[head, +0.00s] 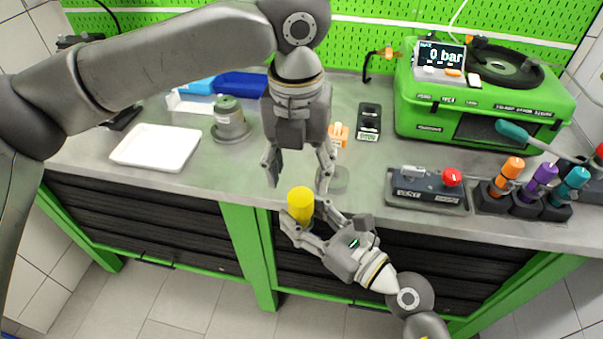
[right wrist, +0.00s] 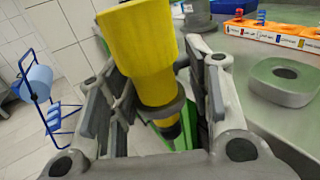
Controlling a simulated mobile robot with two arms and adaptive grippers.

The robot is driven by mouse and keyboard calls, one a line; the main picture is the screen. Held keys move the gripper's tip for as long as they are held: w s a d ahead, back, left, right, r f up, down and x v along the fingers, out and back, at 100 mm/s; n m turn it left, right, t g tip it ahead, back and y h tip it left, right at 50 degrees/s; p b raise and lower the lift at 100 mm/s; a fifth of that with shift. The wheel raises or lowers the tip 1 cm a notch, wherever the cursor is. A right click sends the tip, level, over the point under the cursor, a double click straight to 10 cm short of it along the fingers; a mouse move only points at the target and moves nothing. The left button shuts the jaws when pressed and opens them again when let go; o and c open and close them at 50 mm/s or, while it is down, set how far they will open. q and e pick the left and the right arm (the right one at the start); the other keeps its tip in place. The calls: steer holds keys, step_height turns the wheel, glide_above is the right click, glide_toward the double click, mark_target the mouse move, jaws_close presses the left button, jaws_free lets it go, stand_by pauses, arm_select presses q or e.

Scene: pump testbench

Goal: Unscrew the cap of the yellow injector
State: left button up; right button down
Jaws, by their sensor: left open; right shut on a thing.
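The yellow injector (head: 299,204) is held in front of the bench edge, its yellow cap upward. In the right wrist view the injector (right wrist: 146,55) shows a wide yellow top, a narrower yellow part, a grey ring and a dark lower end. My right gripper (head: 303,222) is shut on its body below the cap. My left gripper (head: 298,180) is open, pointing down, above the yellow cap with its fingers apart on either side. It does not appear to touch the cap. The injector's lower part is hidden by the right gripper in the head view.
A green test bench unit (head: 420,95) reading 0 bar stands at the back right. A vent block (head: 425,190) with a red knob and several coloured-handled injectors (head: 507,175) stand at the right. A white tray (head: 157,147) lies at the left. A round-holed grey holder (right wrist: 284,80) sits near the edge.

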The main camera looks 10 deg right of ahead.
mark_target(300, 196)
arm_select(q)
step_height(300, 196, down, 8)
steer(key=shift+w+r, duration=0.1)
steer(key=shift+r, duration=0.1)
steer(key=shift+c, duration=0.5)
steer(key=c, duration=1)
steer(key=o, duration=1.2)
steer(key=shift+c, duration=0.2)
steer(key=shift+r, duration=0.15)
